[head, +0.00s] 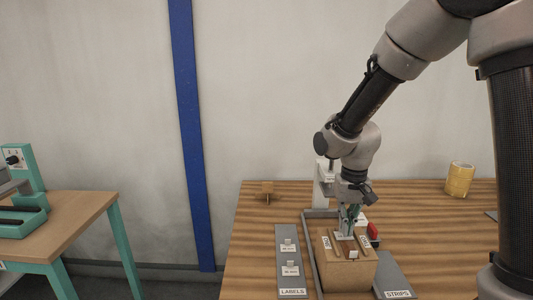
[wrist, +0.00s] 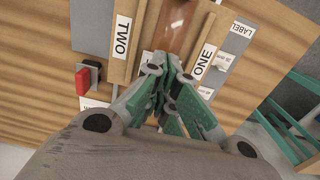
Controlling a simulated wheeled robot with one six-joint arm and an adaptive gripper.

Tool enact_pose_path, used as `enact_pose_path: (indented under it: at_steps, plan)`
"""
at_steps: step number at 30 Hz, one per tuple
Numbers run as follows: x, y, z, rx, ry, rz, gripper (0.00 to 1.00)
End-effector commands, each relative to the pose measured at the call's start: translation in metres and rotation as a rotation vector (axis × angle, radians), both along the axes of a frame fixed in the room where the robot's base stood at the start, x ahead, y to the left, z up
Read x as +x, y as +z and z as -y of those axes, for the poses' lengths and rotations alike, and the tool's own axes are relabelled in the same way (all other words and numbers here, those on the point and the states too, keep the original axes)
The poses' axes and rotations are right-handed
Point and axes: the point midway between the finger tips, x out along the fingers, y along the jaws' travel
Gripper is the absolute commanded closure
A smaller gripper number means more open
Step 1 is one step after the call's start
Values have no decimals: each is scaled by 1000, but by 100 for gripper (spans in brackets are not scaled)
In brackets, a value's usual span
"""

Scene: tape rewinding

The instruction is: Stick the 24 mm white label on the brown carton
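The brown carton (head: 348,276) stands on the table in a grey frame. Its top shows in the wrist view, with a glossy brown strip (wrist: 178,28) between light-brown parts marked TWO (wrist: 121,38) and ONE (wrist: 204,61). My gripper (head: 347,234) points down at the carton top. In the wrist view its fingers (wrist: 170,72) look closed together over the strip; anything between the tips is hidden. The grey LABELS panel (head: 290,285) left of the carton carries two small white pieces (head: 288,244) with tags. The tags are too small to read surely, so I cannot tell which is 24 mm.
A grey STRIPS panel (head: 395,282) lies right of the carton. A red part (head: 373,231) and a white stand (head: 323,187) are close behind it. A yellow tape roll (head: 460,180) is at the back right. A teal-legged bench (head: 80,212) stands apart on the left.

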Motion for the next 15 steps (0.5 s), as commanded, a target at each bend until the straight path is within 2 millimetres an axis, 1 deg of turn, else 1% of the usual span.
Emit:
enact_pose_path:
  at_steps: [9,11,15]
  plan:
    - [-1,0,0,-1,-1,-3,100]
    - [-1,2,0,0,-1,-3,100]
    - [-1,14,0,0,0,-1,100]
